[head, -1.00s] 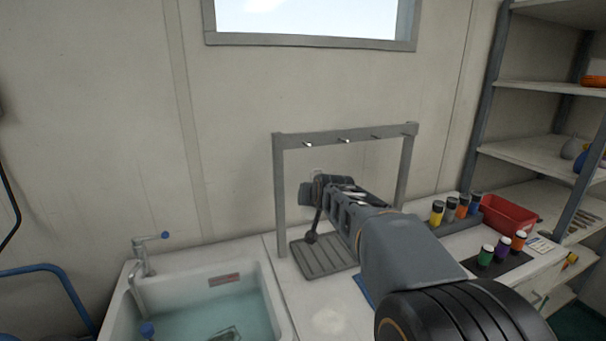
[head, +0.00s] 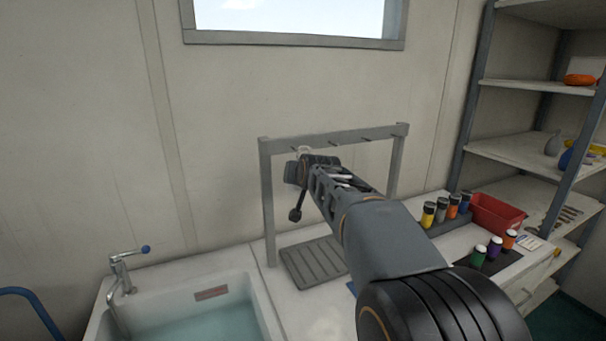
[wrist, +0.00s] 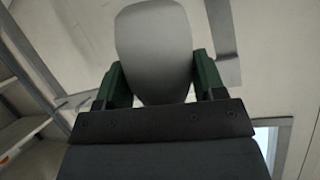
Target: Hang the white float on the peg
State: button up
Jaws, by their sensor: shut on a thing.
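The white float (wrist: 153,45) is between the two green fingers of my gripper (wrist: 159,68) in the wrist view, gripped on both sides. It looks pale grey and rounded. In the head view my gripper (head: 303,163) is at the left part of the rack's top bar, just in front of it. Only a small pale bit of the float shows above it there. The grey rack (head: 267,205) has several short pegs along its bar; one peg (head: 335,143) shows just right of my gripper. The leftmost part of the bar is partly hidden, and I cannot see the float touching a peg.
A grey ribbed tray (head: 312,265) lies under the rack. A sink (head: 262,300) with a tap (head: 120,270) is at the left. Several coloured bottles (head: 428,214) and a red bin (head: 497,213) stand at the right, before open shelving (head: 515,150).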

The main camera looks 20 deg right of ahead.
jog(key=w+f+p, duration=0.1)
jog(key=w+p, duration=0.2)
jog(key=w, duration=0.3)
jog(key=shift+w+p, duration=0.3)
dwell(0.3)
jog(key=shift+w+f, duration=0.1)
dwell(0.7)
jog(key=o, duration=1)
